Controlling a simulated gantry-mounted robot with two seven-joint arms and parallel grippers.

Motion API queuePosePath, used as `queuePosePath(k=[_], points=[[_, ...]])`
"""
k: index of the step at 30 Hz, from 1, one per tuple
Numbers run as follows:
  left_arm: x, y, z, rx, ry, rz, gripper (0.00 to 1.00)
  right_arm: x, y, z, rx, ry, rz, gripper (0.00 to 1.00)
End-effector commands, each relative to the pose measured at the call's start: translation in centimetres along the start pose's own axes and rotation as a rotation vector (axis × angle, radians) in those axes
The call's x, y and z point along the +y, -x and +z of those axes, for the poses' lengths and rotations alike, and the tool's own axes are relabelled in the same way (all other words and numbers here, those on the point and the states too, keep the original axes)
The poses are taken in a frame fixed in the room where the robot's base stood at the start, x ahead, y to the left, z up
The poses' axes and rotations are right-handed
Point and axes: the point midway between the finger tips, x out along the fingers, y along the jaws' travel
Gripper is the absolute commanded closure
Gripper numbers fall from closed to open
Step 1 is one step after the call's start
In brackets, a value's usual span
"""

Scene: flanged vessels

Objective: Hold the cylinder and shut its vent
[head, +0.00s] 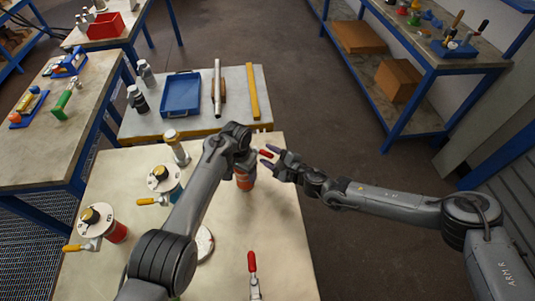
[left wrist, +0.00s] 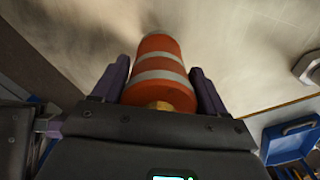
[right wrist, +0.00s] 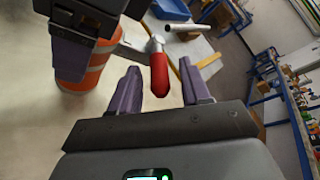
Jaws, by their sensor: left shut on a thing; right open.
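The cylinder (head: 245,182), orange with white bands, stands on the pale table in the head view, partly hidden by my left arm. My left gripper (head: 241,163) is shut on it; in the left wrist view its fingers lie on both sides of the cylinder (left wrist: 160,68). The vent's red lever handle (right wrist: 158,75) sticks out from the cylinder's side on a metal valve (right wrist: 156,44); the red handle also shows in the head view (head: 266,153). My right gripper (right wrist: 160,68) is open, with the handle showing between its fingers. I cannot tell whether they touch it.
Vessels with yellow handles (head: 103,220) stand on the table's left. Another red handle (head: 252,262) is at the front, and a pale round flange (head: 204,243) lies near my left arm. A blue tray (head: 181,94) and rods lie on the bench behind.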

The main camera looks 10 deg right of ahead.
Motion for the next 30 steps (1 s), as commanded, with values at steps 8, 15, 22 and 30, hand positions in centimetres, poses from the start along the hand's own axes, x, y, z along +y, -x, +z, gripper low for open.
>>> queuePosePath(k=[8,15,22,30], points=[[-0.02,-0.01,0.01,0.000,0.001,0.000,0.85,-0.01,-1.17,-0.01,0.001,-0.001,-0.001,0.53],[-0.02,-0.02,0.01,0.000,0.001,0.000,0.85,-0.01,-1.18,0.00,0.001,-0.001,0.000,0.53],[-0.02,-0.01,0.01,0.000,0.001,0.000,0.85,-0.02,-1.17,0.00,0.001,-0.001,-0.001,0.88],[-0.03,-0.01,0.02,0.000,0.001,0.000,0.85,-0.04,-1.16,0.01,0.000,-0.001,-0.001,1.00]])
